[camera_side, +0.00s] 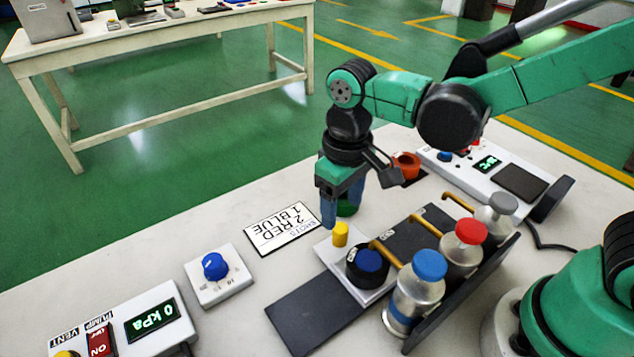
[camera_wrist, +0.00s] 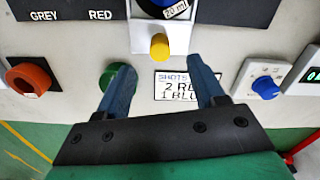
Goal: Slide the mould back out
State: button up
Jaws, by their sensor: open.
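The mould appears to be the dark round cup (camera_side: 368,268) with blue inside, seated on a white slide (camera_side: 340,268). A yellow knob (camera_side: 340,234) stands upright at the end of the slide nearest my gripper. The knob also shows in the wrist view (camera_wrist: 159,46), just beyond and between the fingertips. My gripper (camera_side: 341,215) points down with its blue fingers apart. It is empty and stands near the knob, not around it. The cup's edge shows at the top of the wrist view with a "20 ml" label (camera_wrist: 176,9).
Blue (camera_side: 430,264), red (camera_side: 471,232) and grey (camera_side: 503,203) capped bottles stand in a row beside the cup. A green round piece (camera_side: 347,208) is partly behind the fingers. An orange ring (camera_side: 407,164), a "2 RED 1 BLUE" card (camera_side: 283,228) and a blue dial (camera_side: 214,266) lie around.

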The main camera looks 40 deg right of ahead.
aim_at(340, 228)
jog(key=shift+f, duration=2.7)
grip_shut()
jog(key=shift+a, duration=0.1)
